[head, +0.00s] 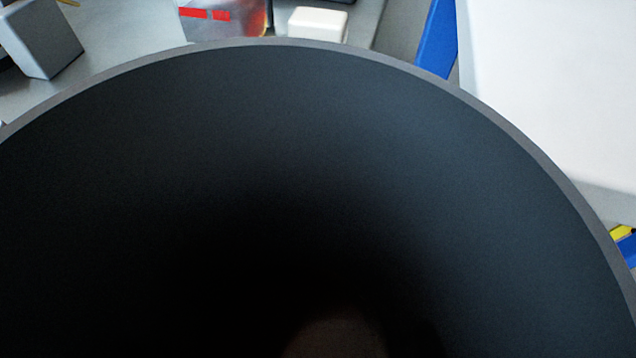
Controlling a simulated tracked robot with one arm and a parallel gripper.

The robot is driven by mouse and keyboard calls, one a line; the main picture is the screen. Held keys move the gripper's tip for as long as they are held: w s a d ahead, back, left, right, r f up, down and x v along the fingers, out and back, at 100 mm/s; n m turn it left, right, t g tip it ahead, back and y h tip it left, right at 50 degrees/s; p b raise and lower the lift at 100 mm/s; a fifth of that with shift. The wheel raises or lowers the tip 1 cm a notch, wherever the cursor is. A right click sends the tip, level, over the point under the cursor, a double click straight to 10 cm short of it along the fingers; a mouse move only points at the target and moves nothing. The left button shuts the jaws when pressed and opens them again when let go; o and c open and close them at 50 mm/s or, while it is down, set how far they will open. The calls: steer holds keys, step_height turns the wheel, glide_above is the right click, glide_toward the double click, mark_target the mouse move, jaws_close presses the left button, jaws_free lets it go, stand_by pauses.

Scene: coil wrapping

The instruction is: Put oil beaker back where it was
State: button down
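I cannot make out my gripper's fingers or whether anything is held.
A grey block (42,38) stands on a light grey surface (130,35) at the upper left. A small white block (318,23) is right of the container. A blue bar (438,40) and a large white panel (550,90) are at the right. A yellow piece (620,232) shows at the right edge.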

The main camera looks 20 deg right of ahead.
steer(key=shift+s+d, duration=0.2)
steer(key=shift+d, duration=0.1)
steer(key=shift+w, duration=0.15)
steer(key=w, duration=0.5)
steer(key=w+a+f+p, duration=0.1)
steer(key=w, duration=0.9)
steer(key=shift+w+a+f, duration=0.2)
steer(key=shift+a+f, duration=0.1)
steer(key=shift+a, duration=0.05)
steer(key=shift+f, duration=1.8)
steer(key=shift+f, duration=0.1)
steer(key=shift+c, duration=2.2)
jaws_free()
